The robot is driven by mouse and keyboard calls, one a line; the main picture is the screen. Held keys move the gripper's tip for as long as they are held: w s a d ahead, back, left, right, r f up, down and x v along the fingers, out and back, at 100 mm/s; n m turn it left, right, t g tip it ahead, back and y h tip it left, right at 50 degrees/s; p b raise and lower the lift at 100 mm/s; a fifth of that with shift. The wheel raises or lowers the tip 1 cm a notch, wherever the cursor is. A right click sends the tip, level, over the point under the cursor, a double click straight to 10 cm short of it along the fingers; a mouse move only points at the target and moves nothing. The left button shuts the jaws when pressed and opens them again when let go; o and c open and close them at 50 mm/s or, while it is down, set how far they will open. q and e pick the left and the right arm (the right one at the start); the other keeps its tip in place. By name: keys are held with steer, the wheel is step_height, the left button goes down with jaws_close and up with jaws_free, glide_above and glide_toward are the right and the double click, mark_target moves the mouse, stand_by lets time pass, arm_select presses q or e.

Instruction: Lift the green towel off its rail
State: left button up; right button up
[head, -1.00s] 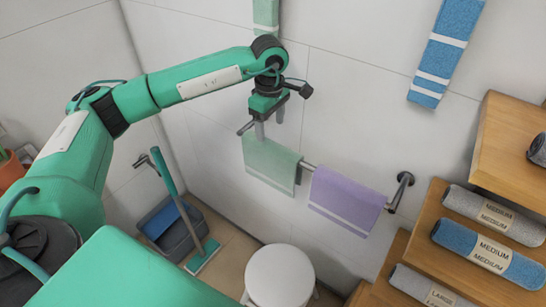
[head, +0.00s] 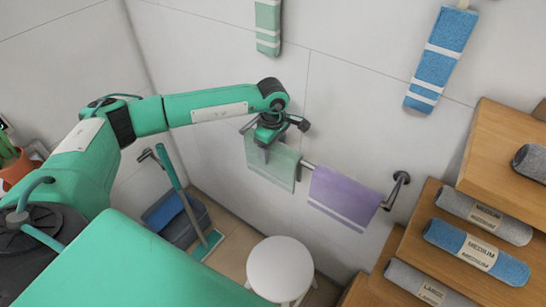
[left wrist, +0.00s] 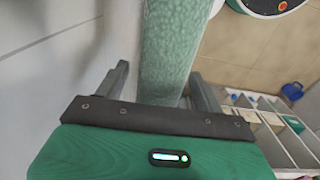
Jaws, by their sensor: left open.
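The pale green towel (head: 282,167) hangs folded over the wall rail (head: 306,164), on its left part. My left gripper (head: 268,151) is at the towel's top edge, pointing down, and hides part of it. In the left wrist view my left gripper (left wrist: 162,88) is open, with one finger on each side of the green towel (left wrist: 168,45). Clear gaps show beside the towel, so the fingers do not appear to press on it. My right gripper is not in view.
A purple towel (head: 343,197) hangs on the same rail to the right. A white stool (head: 280,268) stands below. A mop (head: 180,195) and blue dustpan (head: 172,218) stand at the left. Wooden shelves (head: 400,250) with rolled towels are at the right.

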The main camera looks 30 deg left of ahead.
arm_select(q)
steer(key=c, duration=1.4)
steer(key=shift+r, duration=0.1)
steer(key=shift+c, duration=0.2)
